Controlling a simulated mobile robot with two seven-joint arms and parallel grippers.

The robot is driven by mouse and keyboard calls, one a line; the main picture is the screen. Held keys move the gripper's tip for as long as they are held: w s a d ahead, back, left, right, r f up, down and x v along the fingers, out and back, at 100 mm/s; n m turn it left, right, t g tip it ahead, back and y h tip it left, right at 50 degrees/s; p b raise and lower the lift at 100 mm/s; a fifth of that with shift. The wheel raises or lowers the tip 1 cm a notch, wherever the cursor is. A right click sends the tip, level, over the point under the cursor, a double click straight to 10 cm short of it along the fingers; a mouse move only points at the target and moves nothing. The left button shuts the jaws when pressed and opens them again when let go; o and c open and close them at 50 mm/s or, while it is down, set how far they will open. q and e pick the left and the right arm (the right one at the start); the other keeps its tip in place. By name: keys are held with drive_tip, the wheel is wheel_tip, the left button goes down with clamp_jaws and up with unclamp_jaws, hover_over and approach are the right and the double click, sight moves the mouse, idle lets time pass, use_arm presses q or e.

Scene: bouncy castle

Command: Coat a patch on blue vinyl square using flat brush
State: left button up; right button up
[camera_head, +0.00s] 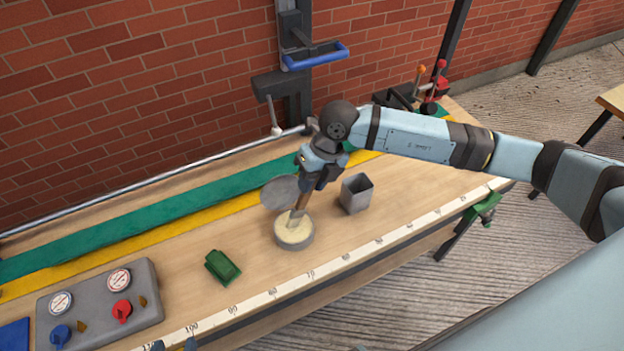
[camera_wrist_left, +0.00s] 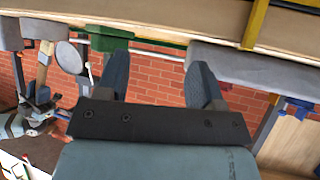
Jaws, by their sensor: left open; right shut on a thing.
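The blue vinyl square (camera_head: 14,336) is cut off at the lower left corner of the head view. My right gripper (camera_head: 314,178) is shut on the flat brush (camera_head: 300,204), holding it steeply above the round tin (camera_head: 294,247). The brush's lower end reaches the cream-coloured filling, and its bristles are hidden. The brush also shows in the left wrist view (camera_wrist_left: 44,62). My left gripper (camera_wrist_left: 158,85) is open and empty; only its fingertips show at the bottom edge of the head view (camera_head: 175,347).
A round grey lid (camera_head: 281,192) stands tilted behind the tin. A square grey cup (camera_head: 356,194) is right of it. A green block (camera_head: 222,267) and a grey gauge panel (camera_head: 100,306) lie to the left. Green and yellow strips run along the bench's back.

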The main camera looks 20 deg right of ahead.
drive_tip(key=shift+r+p, duration=1.9)
drive_tip(key=shift+r, duration=1.55)
